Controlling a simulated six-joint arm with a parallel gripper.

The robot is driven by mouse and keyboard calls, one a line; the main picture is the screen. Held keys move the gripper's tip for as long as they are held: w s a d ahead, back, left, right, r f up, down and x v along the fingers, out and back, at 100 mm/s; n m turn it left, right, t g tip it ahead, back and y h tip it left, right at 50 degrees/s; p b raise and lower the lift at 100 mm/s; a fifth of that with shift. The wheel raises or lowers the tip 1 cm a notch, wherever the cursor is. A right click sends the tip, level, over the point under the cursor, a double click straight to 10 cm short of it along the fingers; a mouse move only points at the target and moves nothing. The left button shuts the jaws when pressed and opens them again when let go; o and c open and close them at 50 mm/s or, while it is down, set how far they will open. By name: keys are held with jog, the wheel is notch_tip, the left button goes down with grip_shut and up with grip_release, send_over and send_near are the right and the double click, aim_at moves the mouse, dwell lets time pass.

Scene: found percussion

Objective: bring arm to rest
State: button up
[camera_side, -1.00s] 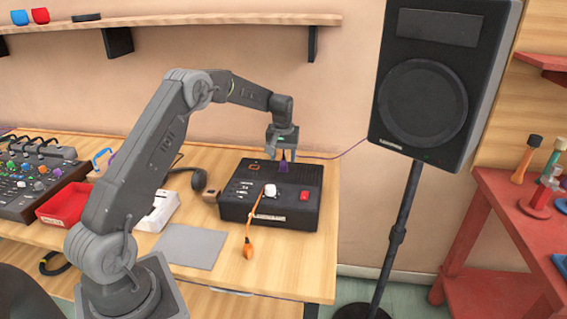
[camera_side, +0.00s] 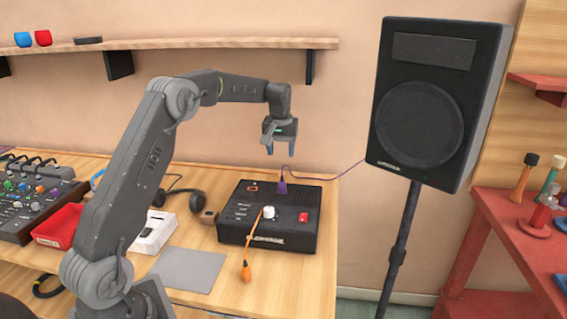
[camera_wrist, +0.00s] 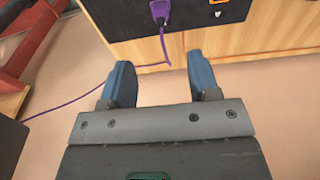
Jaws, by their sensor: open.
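My gripper (camera_side: 281,149) hangs in the air above the back of the black box (camera_side: 232,237), pointing down. Its two blue fingers are apart with nothing between them. In the wrist view my gripper (camera_wrist: 163,84) is also open and empty. A purple plug (camera_side: 282,187) stands in the top of the black box, below my fingers and apart from them. In the wrist view the purple plug (camera_wrist: 160,12) sits in the black box's panel (camera_wrist: 120,18), with its purple cable trailing left.
A speaker (camera_side: 432,100) on a black stand (camera_side: 400,240) is to the right. A shelf (camera_side: 200,44) runs along the wall. A red tray (camera_side: 58,226), a mixer, headphones (camera_side: 190,198) and a grey mat (camera_side: 188,268) share the wooden table. A red table (camera_side: 500,245) is at the far right.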

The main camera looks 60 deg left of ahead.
jog(key=s+d+r+m+t, duration=0.1)
jog(key=s+d+r+m, duration=0.1)
jog(key=s+d+r, duration=0.6)
jog(key=s+d+r+m+t, duration=0.1)
jog(key=s+d+r+m, duration=0.25)
jog(key=s+d, duration=0.45)
jog(key=s+d+f+m+t, duration=0.1)
jog(key=s+d+f, duration=0.1)
jog(key=s+d, duration=0.3)
jog(key=s+d+f+m+t+h, duration=0.1)
jog(key=s+d, duration=0.4)
jog(key=s, duration=0.5)
jog(key=shift+s+d+f+m+t, duration=0.2)
jog(key=shift+d+f+m+t, duration=0.15)
jog(key=shift+f+m, duration=0.35)
